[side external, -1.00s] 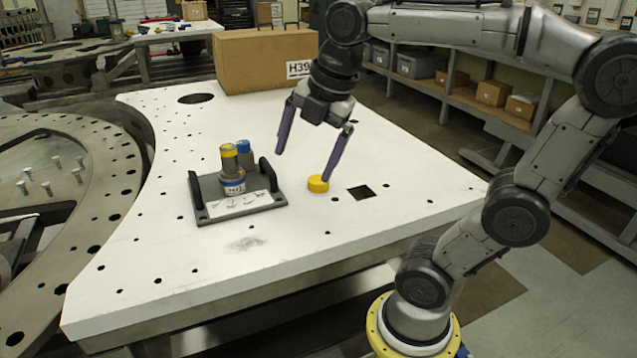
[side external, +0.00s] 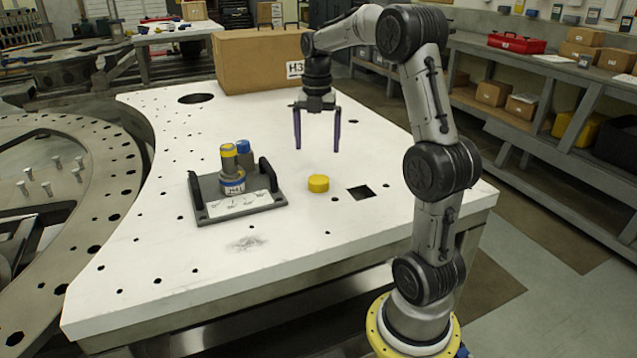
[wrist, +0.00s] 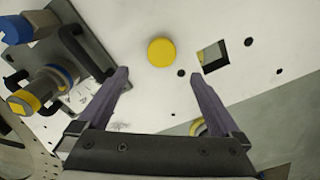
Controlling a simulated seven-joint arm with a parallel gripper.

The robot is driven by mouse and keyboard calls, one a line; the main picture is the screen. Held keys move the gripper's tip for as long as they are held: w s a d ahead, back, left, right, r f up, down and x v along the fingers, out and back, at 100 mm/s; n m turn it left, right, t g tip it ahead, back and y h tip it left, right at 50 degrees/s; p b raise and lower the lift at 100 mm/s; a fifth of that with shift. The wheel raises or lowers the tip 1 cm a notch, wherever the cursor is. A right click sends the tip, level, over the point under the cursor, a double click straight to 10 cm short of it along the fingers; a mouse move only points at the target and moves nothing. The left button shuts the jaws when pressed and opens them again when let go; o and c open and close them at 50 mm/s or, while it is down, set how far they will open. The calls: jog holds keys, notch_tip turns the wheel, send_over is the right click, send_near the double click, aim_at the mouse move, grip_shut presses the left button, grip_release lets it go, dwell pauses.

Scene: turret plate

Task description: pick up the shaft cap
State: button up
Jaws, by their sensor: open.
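The shaft cap appears to be the short yellow cylinder (side external: 318,184) lying on the white plate (side external: 200,280), left of a square hole. It also shows in the wrist view (wrist: 161,52), beyond the fingertips and roughly centred between them. My gripper (side external: 318,150) points down with its two purple fingers spread and nothing between them. In the side view the fingertips appear above and behind the cap, apart from it. The fingers also show in the wrist view (wrist: 158,74).
A dark fixture (side external: 205,208) with two upright handles holds a grey cylinder with a yellow top (side external: 229,163) and a blue-topped one (side external: 243,147), left of the cap. A cardboard box (side external: 250,62) stands at the back. The plate around the cap is clear.

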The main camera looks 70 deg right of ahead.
aim_at(318, 179)
notch_tip(318, 179, down, 10)
jog(key=shift+s+d, duration=0.1)
dwell(0.4)
